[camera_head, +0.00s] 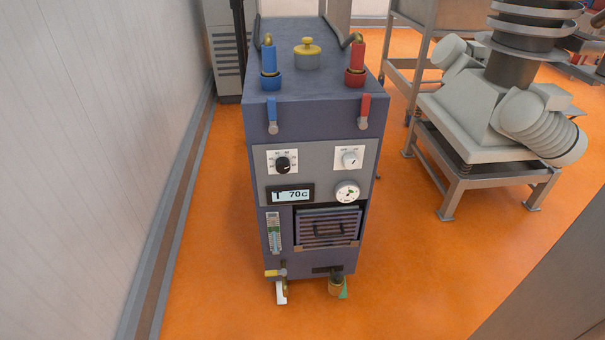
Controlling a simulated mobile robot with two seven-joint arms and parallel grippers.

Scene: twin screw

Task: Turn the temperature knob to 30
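A dark blue machine cabinet (258,190) stands ahead of me on the orange floor. Its grey front panel carries a black knob (283,165) on a white dial plate at the upper left. A white knob (349,159) on a similar plate sits at the upper right. The dial markings are too small to read, so I cannot tell which knob is for temperature from its label. Below the black knob a display (291,194) reads about 70c. A round gauge (347,193) is to the right of the display. Neither of my grippers shows in the head view.
Blue (272,112) and red (364,110) lever handles hang above the panel. A grey machine on a metal stand (490,180) is to the right. A pale wall (80,150) runs along the left. The orange floor (420,270) in front is clear.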

